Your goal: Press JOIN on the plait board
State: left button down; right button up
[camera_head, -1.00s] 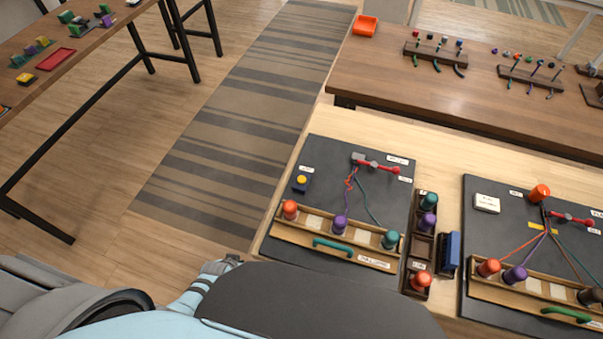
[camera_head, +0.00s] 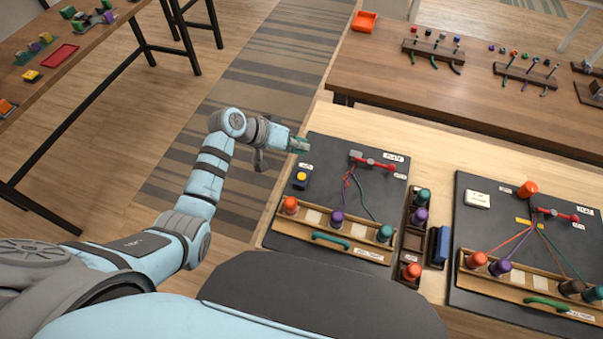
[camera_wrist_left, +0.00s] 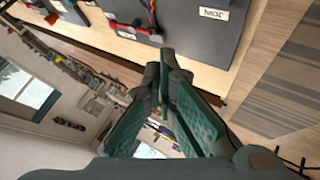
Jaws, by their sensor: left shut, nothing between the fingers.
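The plait board (camera_head: 330,165) is a dark slab on the light table, with cords running from a red-handled clamp (camera_head: 372,161) to spools in a wooden rack (camera_head: 325,225). In the left wrist view a label reading JOIN (camera_wrist_left: 213,14) shows upside down near the top edge. My left gripper (camera_head: 299,145) is shut and empty, over the board's far left corner, beyond the button and apart from it. It also shows in the wrist view (camera_wrist_left: 163,62). My right gripper is not in view.
A spool tray (camera_head: 413,240) and a blue block (camera_head: 439,246) stand right of the board. A second dark board (camera_head: 480,225) with cords lies farther right. A brown table (camera_head: 400,95) with peg racks stands behind. The floor to the left is clear.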

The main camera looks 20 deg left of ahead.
pick_arm(q)
jog(key=shift+f, duration=0.25)
jog(key=b, duration=0.7)
send_over(300, 174)
notch_tip(300, 174, down, 8)
jog(key=shift+f, duration=0.1)
jog(key=shift+f+b, duration=0.2)
jog(key=shift+b, duration=0.15)
dwell(0.7)
jog(key=shift+f, duration=0.4)
jog(key=shift+f+b, duration=0.5)
jog(key=shift+f, duration=0.05)
dwell(0.5)
dwell(0.4)
jog(key=shift+r+p, duration=1)
jog(key=shift+p, duration=0.05)
